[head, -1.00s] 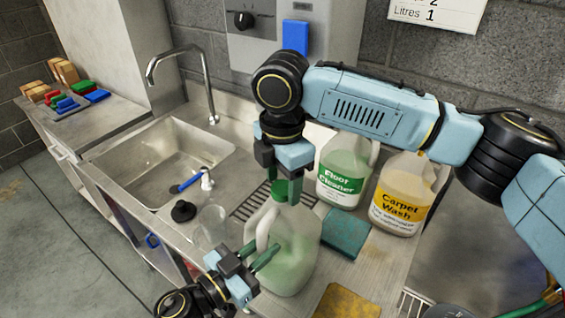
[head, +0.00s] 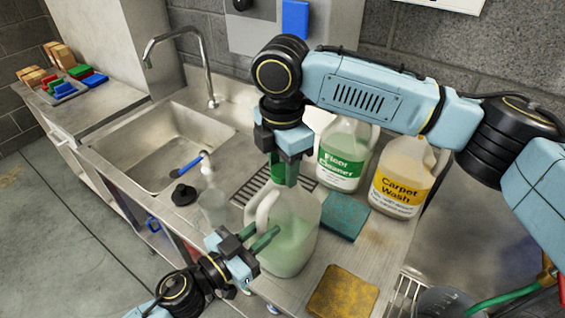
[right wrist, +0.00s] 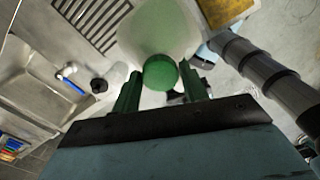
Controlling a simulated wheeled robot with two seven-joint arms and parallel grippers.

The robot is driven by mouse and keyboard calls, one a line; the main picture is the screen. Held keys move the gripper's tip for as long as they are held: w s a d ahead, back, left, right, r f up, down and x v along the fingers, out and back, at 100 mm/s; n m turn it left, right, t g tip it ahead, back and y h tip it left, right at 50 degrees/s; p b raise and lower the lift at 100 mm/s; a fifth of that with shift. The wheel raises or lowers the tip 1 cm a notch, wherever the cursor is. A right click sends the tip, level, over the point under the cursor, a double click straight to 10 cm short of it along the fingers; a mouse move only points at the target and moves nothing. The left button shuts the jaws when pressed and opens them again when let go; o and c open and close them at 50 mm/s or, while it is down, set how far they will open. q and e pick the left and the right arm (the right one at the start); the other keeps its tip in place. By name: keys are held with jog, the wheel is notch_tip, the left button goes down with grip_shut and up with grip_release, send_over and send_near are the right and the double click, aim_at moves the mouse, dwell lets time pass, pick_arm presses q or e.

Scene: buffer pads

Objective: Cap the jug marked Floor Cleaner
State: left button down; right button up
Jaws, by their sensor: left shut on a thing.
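A translucent jug (head: 296,246) with pale green liquid stands on the steel counter; no label on it faces me. My left gripper (head: 268,240) is shut on its handle. My right gripper (head: 284,175) points down above its neck, its green fingers against both sides of a green cap (right wrist: 160,73). In the right wrist view the right gripper (right wrist: 162,84) has the cap between its fingertips, over the pale jug top. I cannot tell whether the cap is seated. A jug labelled Floor Cleaner (head: 343,160) stands behind; my right arm partly covers its top.
A Carpet Wash jug (head: 404,185) stands at the right. A teal pad (head: 345,217) and a yellow pad (head: 343,291) lie on the counter. A clear pump bottle (head: 212,205) and a black stopper (head: 183,195) are near the sink (head: 165,150). A drain grate (head: 262,185) lies behind the front jug.

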jog(key=o, duration=0.4)
notch_tip(320, 180, up, 12)
jog(key=shift+s, duration=0.1)
dwell(0.4)
pick_arm(q)
jog(key=c, duration=1.2)
grip_release()
